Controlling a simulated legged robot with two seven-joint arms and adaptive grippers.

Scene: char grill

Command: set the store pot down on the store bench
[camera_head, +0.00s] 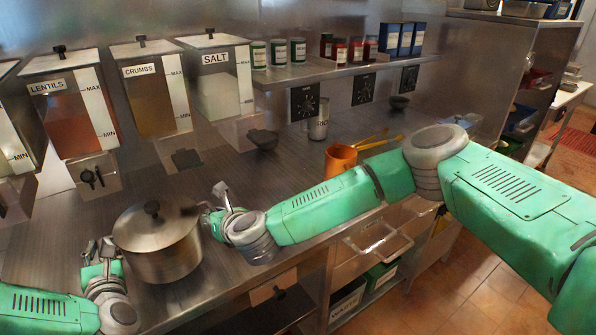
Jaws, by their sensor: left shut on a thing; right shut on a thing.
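The store pot (160,262) is a steel pot with a lid (153,220) and a dark knob. It is upright at the lower left, over the metal store bench (300,165). I cannot tell whether its base touches the bench. My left gripper (103,258) is shut at the pot's left side, and my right gripper (214,218) is shut at its right side. The handles are mostly hidden by the grippers.
Dispensers labelled lentils (72,110), crumbs (152,92) and salt (218,80) hang behind the pot. An orange jug (340,160) and a metal canister (318,122) stand on the bench to the right. Bare bench lies between the pot and dispensers.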

